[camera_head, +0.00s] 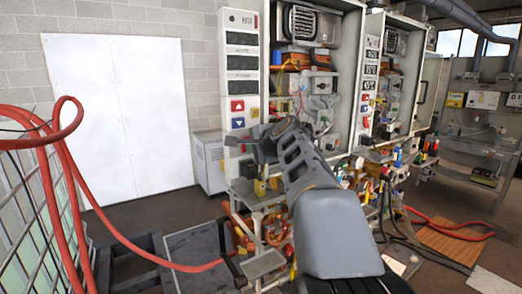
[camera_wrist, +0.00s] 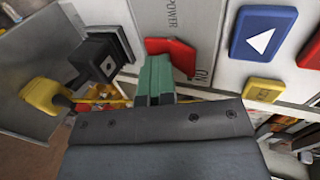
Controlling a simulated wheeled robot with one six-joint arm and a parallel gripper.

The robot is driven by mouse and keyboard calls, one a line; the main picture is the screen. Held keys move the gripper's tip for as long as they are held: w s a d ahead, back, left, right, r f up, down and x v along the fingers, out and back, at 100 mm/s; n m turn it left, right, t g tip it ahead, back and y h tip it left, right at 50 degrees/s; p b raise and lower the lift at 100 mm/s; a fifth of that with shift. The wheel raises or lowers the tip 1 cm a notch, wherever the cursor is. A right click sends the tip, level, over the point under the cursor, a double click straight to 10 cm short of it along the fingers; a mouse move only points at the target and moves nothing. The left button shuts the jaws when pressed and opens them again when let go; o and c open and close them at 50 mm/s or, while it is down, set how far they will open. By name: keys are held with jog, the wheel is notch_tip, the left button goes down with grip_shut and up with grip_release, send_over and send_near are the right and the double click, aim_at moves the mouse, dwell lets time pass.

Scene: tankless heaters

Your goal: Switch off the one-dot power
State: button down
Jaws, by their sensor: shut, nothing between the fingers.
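The POWER/ON lettering (camera_wrist: 187,40) is on the white heater panel in the wrist view. A red part (camera_wrist: 171,52) sits beside the lettering, partly behind my fingers. A black block (camera_wrist: 108,57) with a small white mark, perhaps the one dot, stands to the left. My gripper (camera_wrist: 155,80) is shut and empty, its greenish fingers in front of the red part. I cannot tell whether they touch it. In the head view my gripper (camera_head: 247,146) is at the lower part of the left heater's panel, and my arm hides the switch area.
A blue button (camera_wrist: 263,33) with a white triangle and a yellow button (camera_wrist: 264,90) are right of my fingers. A yellow part (camera_wrist: 42,96) is at far left. A second heater panel (camera_head: 370,70) stands right. Red hoses (camera_head: 140,250) cross the floor at left.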

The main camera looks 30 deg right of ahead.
jog(key=shift+a+r, duration=0.1)
jog(key=shift+r+p, duration=0.65)
jog(key=shift+r, duration=0.3)
jog(key=shift+w+a, duration=0.1)
jog(key=shift+s+r, duration=0.2)
jog(key=shift+s, duration=0.05)
jog(key=r+b+v, duration=0.1)
jog(key=v, duration=1.2)
jog(key=shift+w+r, duration=0.15)
jog(key=shift+r, duration=0.2)
